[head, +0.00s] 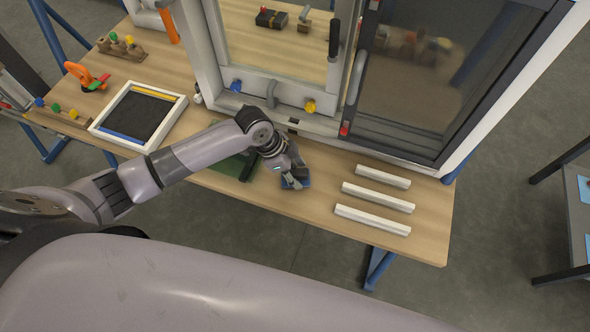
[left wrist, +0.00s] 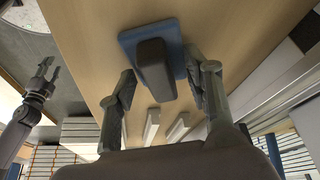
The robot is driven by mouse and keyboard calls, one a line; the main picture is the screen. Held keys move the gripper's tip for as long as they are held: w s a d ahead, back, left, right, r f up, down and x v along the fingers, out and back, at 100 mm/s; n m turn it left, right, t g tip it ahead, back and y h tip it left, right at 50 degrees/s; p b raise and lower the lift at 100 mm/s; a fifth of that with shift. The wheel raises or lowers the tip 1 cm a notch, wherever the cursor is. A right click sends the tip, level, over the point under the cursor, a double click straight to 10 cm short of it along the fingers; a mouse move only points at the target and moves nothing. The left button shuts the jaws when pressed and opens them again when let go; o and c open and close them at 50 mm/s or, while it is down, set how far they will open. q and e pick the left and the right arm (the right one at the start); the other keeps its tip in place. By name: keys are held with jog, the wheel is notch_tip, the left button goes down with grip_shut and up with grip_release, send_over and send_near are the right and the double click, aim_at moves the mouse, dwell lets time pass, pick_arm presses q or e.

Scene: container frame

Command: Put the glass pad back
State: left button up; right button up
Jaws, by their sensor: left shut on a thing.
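The glass pad is a blue square plate (left wrist: 136,37) with a dark block handle (left wrist: 153,65), seen in the left wrist view. In the head view a bit of its blue (head: 304,181) shows beside my left gripper (head: 291,181), which hides most of it. My right gripper (left wrist: 46,76) appears at the left of the left wrist view, fingers apart and empty.
A dark green tray (head: 231,166) lies left of my left gripper, partly under the arm. Three white bars (head: 374,204) lie to the right. The white window frame (head: 290,112) with a dark sliding panel (head: 400,85) stands behind. A white-rimmed tray (head: 103,119) sits at the left.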

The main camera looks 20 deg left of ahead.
pick_arm(q)
jog(key=o, duration=1)
jog(key=b+v, duration=0.1)
jog(key=v, duration=1.1)
